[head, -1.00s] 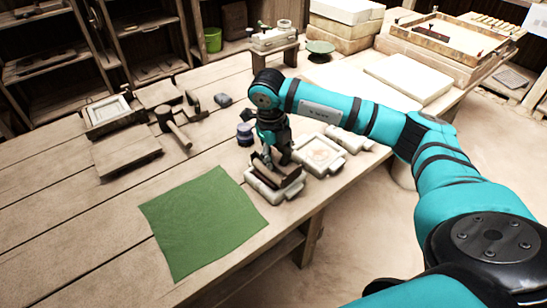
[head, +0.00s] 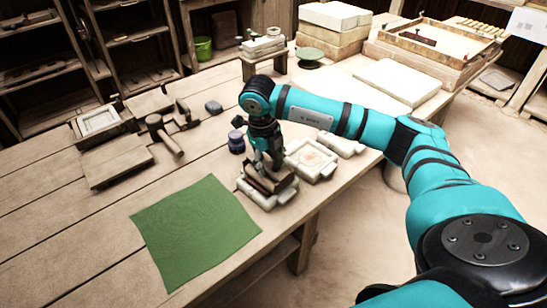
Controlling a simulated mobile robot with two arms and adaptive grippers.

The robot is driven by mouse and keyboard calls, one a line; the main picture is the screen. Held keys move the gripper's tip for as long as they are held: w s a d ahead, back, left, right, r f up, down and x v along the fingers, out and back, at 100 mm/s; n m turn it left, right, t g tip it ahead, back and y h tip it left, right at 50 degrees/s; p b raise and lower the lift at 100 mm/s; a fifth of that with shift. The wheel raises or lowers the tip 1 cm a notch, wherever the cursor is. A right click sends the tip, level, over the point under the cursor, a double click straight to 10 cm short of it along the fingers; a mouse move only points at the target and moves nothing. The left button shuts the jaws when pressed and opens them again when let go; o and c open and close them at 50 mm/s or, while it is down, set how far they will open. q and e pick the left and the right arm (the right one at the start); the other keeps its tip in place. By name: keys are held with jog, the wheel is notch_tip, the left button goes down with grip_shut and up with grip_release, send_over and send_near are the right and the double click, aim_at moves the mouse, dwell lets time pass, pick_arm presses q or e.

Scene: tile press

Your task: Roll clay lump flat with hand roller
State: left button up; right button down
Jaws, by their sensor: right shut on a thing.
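My right gripper (head: 268,168) points down over a pale block-like mould (head: 262,203) near the table's front edge. It is shut on a dark brown thing (head: 284,184), which may be the hand roller; its shape is partly hidden by the fingers. The brown thing is right above or on the pale mould; I cannot tell if they touch. A small dark grey lump (head: 213,106), possibly the clay lump, lies farther back on the table. A flat green cloth (head: 195,230) lies left of the gripper. My left gripper is not in view.
A pale square mould (head: 312,160) stands right of the gripper, and a dark blue jar (head: 237,142) left of it. A mallet (head: 165,135), a wooden board (head: 118,163) and a framed tile (head: 98,120) lie at left. The table (head: 60,235) is bare at front left.

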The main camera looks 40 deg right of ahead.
aim_at(260, 178)
jog(key=shift+s+a+f+p, duration=0.1)
jog(key=shift+a+p, duration=0.05)
jog(key=shift+a, duration=0.65)
jog(key=shift+s+a+f+p, duration=0.1)
jog(key=shift+a+p, duration=0.05)
jog(key=shift+a, duration=0.6)
jog(key=shift+w+d+f+b, duration=0.15)
jog(key=shift+d+b, duration=0.2)
jog(key=shift+d, duration=0.35)
jog(key=shift+d+f, duration=0.1)
jog(key=shift+d, duration=0.6)
jog(key=shift+w+d+b, duration=0.15)
jog(key=shift+d+b, duration=0.35)
jog(key=shift+d, duration=0.9)
jog(key=r+p, duration=0.2)
jog(key=r, duration=0.1)
jog(key=r+p, duration=0.3)
jog(key=r, duration=0.1)
jog(key=shift+w, duration=0.2)
jog(key=shift+r, duration=0.15)
